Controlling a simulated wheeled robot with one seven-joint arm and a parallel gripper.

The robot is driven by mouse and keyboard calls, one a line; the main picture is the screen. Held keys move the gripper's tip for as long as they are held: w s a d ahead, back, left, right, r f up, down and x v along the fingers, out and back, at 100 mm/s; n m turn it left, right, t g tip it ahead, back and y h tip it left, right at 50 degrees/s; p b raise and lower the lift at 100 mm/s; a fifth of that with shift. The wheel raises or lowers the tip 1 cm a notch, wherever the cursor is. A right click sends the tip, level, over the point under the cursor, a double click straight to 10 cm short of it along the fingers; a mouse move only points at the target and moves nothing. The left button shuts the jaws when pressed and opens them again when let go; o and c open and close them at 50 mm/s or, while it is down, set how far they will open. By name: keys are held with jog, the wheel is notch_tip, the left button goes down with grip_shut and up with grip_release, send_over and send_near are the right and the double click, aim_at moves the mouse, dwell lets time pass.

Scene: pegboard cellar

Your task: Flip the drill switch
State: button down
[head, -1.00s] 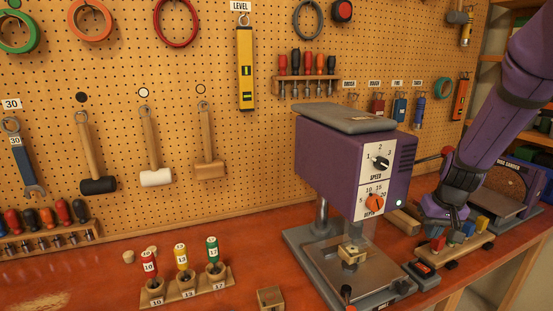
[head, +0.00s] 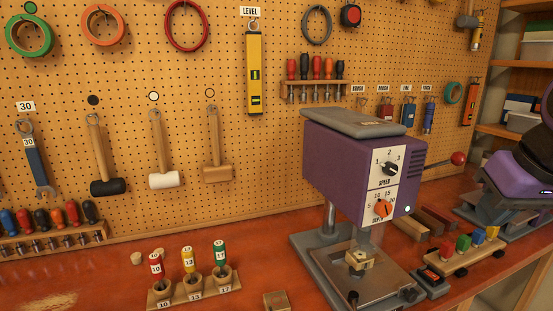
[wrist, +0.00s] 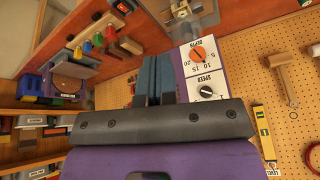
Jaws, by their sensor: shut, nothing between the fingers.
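The purple drill press (head: 350,155) stands on the bench right of centre in the head view, with a black speed dial (head: 391,169) and an orange depth dial (head: 383,208) on its front. A small dark box with a red-orange part (head: 432,276), apparently the switch, sits at the right of its base; I cannot tell its position. In the wrist view, upside down, the depth dial (wrist: 197,55) and speed dial (wrist: 206,91) show beyond my gripper (wrist: 156,62). My gripper is shut and empty, apart from the drill. Only part of my arm shows at the head view's right edge.
A wooden holder with coloured blocks (head: 463,259) lies right of the drill. A rack of labelled bits (head: 190,285) and a small wooden block (head: 277,301) stand to its left. The pegboard (head: 120,60) with hung tools is behind. Shelves (head: 515,90) are at right.

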jog(key=shift+h, duration=0.3)
jog(key=s, duration=0.3)
jog(key=s+r, duration=0.1)
jog(key=s, duration=0.1)
jog(key=shift+a, duration=0.3)
jog(key=shift+w, duration=0.1)
